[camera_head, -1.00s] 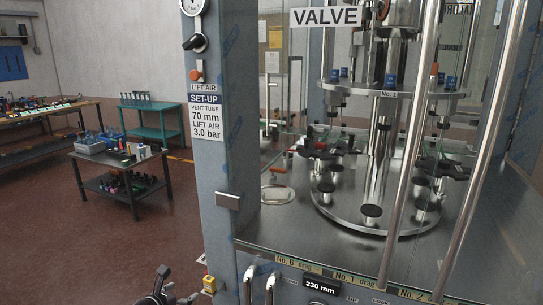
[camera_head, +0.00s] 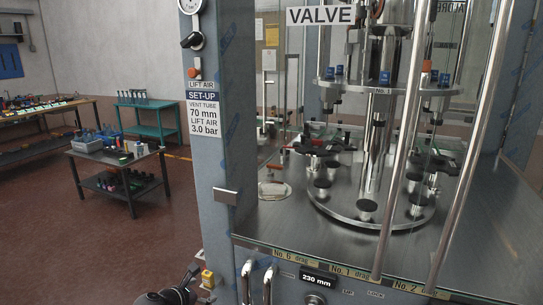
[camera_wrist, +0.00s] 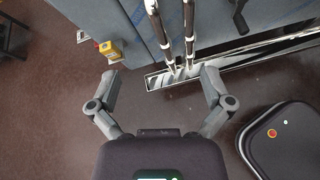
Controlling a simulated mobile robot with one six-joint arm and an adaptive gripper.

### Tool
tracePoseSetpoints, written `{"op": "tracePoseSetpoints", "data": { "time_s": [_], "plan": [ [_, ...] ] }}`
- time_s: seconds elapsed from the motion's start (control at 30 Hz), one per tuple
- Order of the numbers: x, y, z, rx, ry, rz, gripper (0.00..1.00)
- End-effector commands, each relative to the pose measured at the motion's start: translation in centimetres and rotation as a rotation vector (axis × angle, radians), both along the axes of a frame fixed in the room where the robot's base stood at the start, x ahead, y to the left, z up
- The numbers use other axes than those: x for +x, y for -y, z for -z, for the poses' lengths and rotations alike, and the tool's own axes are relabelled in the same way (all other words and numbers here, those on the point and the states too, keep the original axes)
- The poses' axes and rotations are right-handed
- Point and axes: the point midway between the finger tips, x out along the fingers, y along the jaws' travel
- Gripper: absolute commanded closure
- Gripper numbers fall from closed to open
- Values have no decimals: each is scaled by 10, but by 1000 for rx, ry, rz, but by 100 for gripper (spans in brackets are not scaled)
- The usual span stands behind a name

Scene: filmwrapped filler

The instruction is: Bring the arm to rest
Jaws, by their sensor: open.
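My gripper (camera_wrist: 154,80) shows in the wrist view with its two grey fingers spread wide and nothing between them. It is over the red-brown floor, in front of the blue-grey base of the filler machine (camera_wrist: 105,18). Part of my arm (camera_head: 172,292) shows at the bottom of the head view, left of the machine's front.
The filler (camera_head: 222,130) has a round carousel (camera_head: 375,212) and upright chrome bars. A black table (camera_head: 118,160) and a green table (camera_head: 150,130) stand at left. Floor between is clear.

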Motion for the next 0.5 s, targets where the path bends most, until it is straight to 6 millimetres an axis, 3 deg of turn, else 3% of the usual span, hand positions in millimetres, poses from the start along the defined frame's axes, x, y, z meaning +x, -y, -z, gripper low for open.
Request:
{"op": "tracePoseSetpoints", "data": {
  "time_s": [0.5],
  "plan": [
    [21, 127, 40, 443, -21, 508, 0]
  ]
}}
